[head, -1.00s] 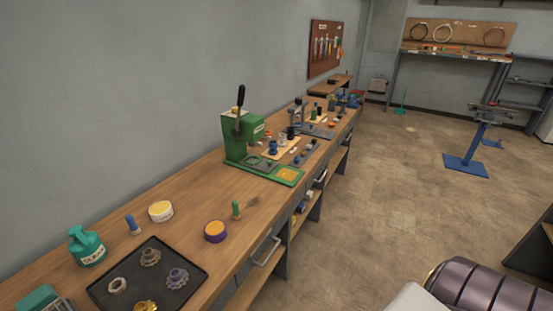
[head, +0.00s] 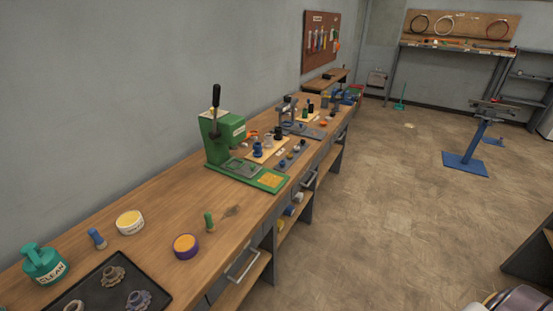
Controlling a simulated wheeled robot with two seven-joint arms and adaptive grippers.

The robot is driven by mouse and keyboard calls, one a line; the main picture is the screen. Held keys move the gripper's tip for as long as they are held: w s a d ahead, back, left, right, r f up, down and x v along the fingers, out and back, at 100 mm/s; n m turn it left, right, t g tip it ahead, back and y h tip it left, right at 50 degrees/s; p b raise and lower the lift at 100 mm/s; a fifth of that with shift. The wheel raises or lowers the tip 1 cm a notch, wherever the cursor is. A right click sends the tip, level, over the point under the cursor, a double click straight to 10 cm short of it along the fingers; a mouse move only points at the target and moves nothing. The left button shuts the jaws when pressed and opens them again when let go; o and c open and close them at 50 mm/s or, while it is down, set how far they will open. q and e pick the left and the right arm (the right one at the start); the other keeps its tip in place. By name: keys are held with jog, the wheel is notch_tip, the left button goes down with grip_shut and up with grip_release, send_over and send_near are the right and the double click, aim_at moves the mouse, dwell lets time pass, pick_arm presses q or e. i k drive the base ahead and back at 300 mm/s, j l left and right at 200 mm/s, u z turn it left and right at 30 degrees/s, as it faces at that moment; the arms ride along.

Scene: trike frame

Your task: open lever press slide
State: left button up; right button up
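The green lever press (head: 223,140) stands on the long wooden workbench against the left wall. Its black-handled lever (head: 215,98) points up. At its foot is a green base with a grey slide plate (head: 243,168) and a yellow-orange pad (head: 270,180) at its right end. The slide plate lies on the base beside the press column; I cannot tell how far out it is. Neither gripper is in view.
The workbench (head: 170,205) carries a black tray (head: 100,290) with gears, a teal CLEAN container (head: 44,264), a white tub (head: 130,222), a purple tub (head: 186,246) and a green-handled brush (head: 209,222). Floor (head: 390,210) right of the bench is clear.

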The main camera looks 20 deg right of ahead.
aim_at(243, 168)
jog(key=i+l+z, duration=0.2)
jog(key=l+z, duration=0.15)
jog(key=i+l+z, duration=0.3)
jog(key=l, duration=0.2)
